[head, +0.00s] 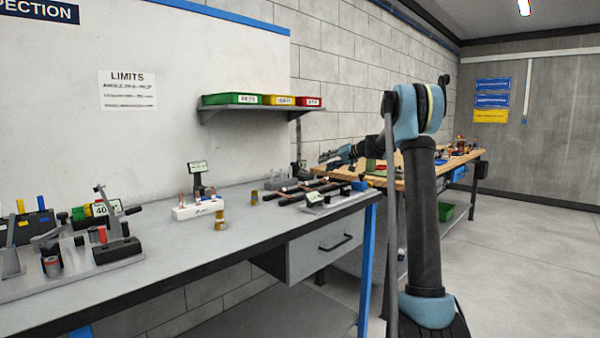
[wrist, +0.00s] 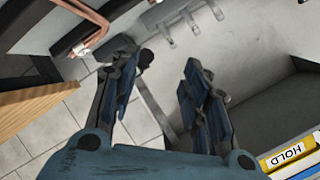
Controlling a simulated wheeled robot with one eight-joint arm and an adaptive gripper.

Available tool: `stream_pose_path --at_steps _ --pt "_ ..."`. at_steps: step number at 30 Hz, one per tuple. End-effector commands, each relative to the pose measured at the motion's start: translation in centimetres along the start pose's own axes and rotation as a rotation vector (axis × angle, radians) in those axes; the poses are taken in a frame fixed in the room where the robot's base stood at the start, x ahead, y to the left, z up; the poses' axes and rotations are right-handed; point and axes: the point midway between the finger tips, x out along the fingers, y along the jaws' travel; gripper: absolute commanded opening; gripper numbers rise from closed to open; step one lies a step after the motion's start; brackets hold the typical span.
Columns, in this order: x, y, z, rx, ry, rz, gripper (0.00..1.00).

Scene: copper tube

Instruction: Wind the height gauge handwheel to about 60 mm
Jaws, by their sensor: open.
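In the head view, a slim grey upright post (head: 298,138) with dark parts at its foot stands at the back of the grey bench and may be the height gauge. Its scale and reading are too small to make out. My gripper (head: 325,158) is beyond the bench's right part, near that post. In the wrist view my gripper (wrist: 155,98) is open, with its fingers wide apart and nothing between their pads. A dark round knob (wrist: 146,57) on a grey bar shows beyond the gap. I cannot tell whether it is the handwheel or whether a finger touches it.
The grey bench (head: 255,205) carries copper tubes on dark fixtures, a white block (head: 199,209) and several gauges at left. A shelf (head: 262,108) with labelled bins hangs above. A wooden bench (head: 458,160) stands behind my arm. The floor at right is clear.

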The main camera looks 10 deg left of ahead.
Motion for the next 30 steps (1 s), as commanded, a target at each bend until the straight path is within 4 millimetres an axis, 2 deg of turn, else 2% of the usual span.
stream_pose_path --at_steps 3,9,17,30 --pt "2.2 1.7 -2.4 0.001 0.039 -0.035 0.42" --pt "4.2 3.3 -4.5 0.003 0.082 -0.075 0.42" --pt "5.8 3.7 -5.2 0.002 0.095 -0.086 0.42" --pt "12.9 3.0 -5.9 0.002 0.094 -0.086 0.42"
